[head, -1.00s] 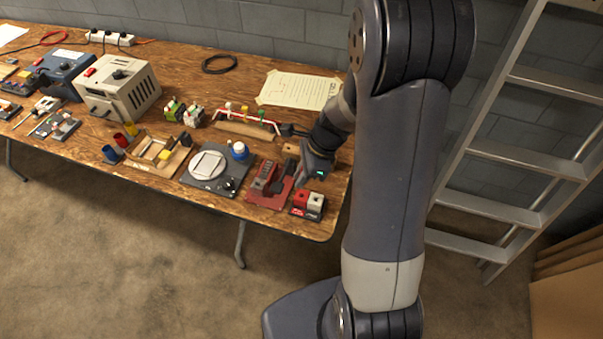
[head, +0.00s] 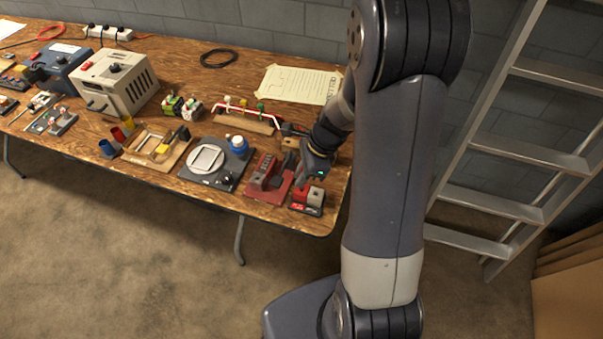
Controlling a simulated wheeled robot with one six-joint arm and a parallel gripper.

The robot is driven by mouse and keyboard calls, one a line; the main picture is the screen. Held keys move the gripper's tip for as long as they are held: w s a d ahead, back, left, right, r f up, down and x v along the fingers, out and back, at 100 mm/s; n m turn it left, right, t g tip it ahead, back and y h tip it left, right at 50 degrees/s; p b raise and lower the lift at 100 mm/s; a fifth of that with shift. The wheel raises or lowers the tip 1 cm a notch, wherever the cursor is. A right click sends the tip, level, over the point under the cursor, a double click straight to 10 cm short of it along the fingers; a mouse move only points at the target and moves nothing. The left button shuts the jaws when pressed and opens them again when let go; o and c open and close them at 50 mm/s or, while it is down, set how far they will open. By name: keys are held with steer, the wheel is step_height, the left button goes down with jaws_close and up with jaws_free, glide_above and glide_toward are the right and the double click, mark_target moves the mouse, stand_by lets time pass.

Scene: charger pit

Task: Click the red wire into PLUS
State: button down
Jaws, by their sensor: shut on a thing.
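My gripper (head: 305,181) is low over the right end of the table, just above a small terminal block (head: 307,209) with a red part (head: 299,194) and a grey part (head: 317,195). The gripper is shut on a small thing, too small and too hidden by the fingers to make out. I cannot tell a red wire in it, or whether the held thing touches the block. The PLUS mark is not readable from here.
A red device (head: 266,183) stands just left of the block. Further left are a round plate on a dark base (head: 207,162), a blue-and-white bottle (head: 238,147) and a wooden tray (head: 157,151). A ladder (head: 515,145) is at right.

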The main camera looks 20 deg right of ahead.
steer(key=shift+f+b, duration=0.85)
steer(key=shift+f, duration=0.6)
stand_by(0.4)
steer(key=c, duration=2)
jaws_free()
jaws_close()
steer(key=shift+f, duration=0.2)
steer(key=o, duration=0.7)
jaws_free()
steer(key=shift+r, duration=0.1)
